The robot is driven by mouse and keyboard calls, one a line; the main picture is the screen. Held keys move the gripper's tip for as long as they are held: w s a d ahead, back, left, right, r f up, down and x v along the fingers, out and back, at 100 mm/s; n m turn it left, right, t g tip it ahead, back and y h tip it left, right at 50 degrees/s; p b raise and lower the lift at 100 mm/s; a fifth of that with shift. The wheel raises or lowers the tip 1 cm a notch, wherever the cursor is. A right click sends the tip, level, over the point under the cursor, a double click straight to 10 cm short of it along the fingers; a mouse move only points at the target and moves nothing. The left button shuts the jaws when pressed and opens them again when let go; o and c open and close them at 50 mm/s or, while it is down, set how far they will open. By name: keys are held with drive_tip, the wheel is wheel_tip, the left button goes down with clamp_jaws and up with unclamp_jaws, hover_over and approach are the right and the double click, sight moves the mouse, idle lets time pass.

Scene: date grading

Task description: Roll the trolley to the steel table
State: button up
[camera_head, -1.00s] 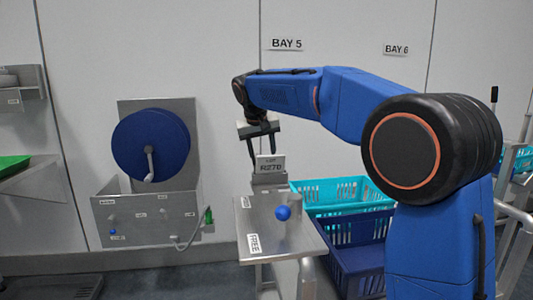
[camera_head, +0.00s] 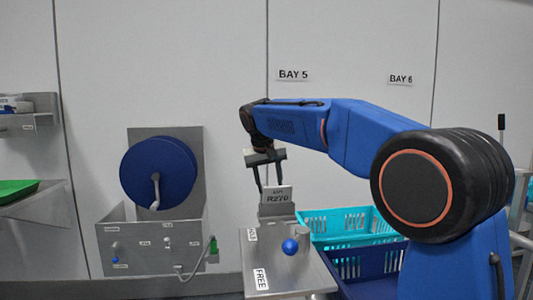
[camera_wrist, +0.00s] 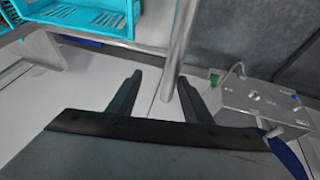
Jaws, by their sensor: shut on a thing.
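My gripper (camera_head: 268,188) is just behind the card, pointing down. In the wrist view my gripper (camera_wrist: 162,92) has a round steel bar (camera_wrist: 180,45) between its fingers and is shut on it. The trolley's wheels are out of view. A steel surface (camera_head: 45,212) holds a green tray at the far left; I cannot tell if it is the steel table.
A turquoise crate (camera_head: 350,222) and a dark blue crate (camera_head: 372,262) lie right of the plate. A steel wall unit with a blue reel (camera_head: 158,172) stands to the left. A steel shelf (camera_head: 30,123) is at the far left. BAY 5 and BAY 6 signs mark the wall.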

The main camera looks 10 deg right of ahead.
drive_tip(key=v, duration=1.9)
drive_tip(key=shift+d, duration=0.2)
idle(1.4)
drive_tip(key=shift+r, duration=0.15)
